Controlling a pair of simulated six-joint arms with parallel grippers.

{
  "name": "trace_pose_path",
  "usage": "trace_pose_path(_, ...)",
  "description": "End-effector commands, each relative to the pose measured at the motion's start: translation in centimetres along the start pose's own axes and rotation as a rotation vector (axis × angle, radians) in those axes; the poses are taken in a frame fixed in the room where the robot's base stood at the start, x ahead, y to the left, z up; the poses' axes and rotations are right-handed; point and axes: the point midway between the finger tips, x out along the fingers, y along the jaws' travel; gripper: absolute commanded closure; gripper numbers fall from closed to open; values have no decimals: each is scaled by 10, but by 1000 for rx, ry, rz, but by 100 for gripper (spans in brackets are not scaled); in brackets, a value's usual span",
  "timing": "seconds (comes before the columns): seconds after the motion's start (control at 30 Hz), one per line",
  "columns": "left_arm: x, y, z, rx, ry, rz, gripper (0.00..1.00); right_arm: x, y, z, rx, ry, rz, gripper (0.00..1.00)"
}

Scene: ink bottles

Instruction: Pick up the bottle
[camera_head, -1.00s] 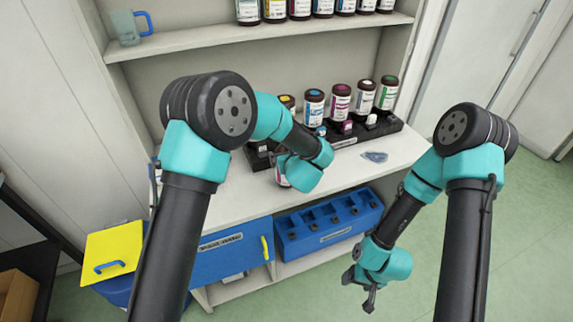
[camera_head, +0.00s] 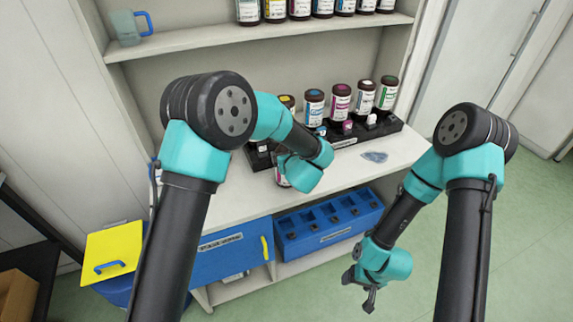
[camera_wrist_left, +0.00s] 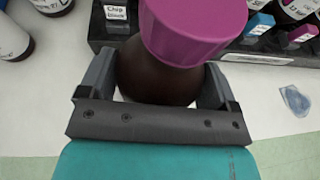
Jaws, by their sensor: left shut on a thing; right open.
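A dark brown bottle (camera_wrist_left: 150,80) with a magenta cap fills the middle of the left wrist view. My left gripper (camera_wrist_left: 157,84) is shut on it, with one finger on each side of its body below the cap. In the head view my left arm's wrist hides most of this bottle, and only a small part (camera_head: 281,180) shows at the wrist's left edge. Whether its base touches the counter is hidden. My right gripper (camera_head: 360,287) is open and empty, low in front of the shelf unit.
A black rack (camera_head: 346,141) with several bottles and small cartridges stands at the back of the white counter (camera_head: 240,205). A translucent blue-grey patch (camera_head: 375,156) lies on the counter. Below are a blue slotted box (camera_head: 325,232) and a blue bin (camera_head: 230,250). More bottles (camera_head: 299,9) stand above.

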Motion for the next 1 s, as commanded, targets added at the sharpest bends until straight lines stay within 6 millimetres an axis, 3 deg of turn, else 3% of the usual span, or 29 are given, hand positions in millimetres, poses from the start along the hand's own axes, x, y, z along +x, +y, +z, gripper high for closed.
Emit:
trace_pose_path(0.37, -1, 0, 4, -2, -2, 0, 75, 0, 0, 0, 0, 0, 0, 26)
trace_pose_path(0.7, -13, 0, 33, -3, -4, 0, 75, 0, 0, 0, 0, 0, 0, 26)
trace_pose_path(1.0, -63, 14, 19, 3, -1, -2, 75, 0, 0, 0, 0, 0, 0, 26)
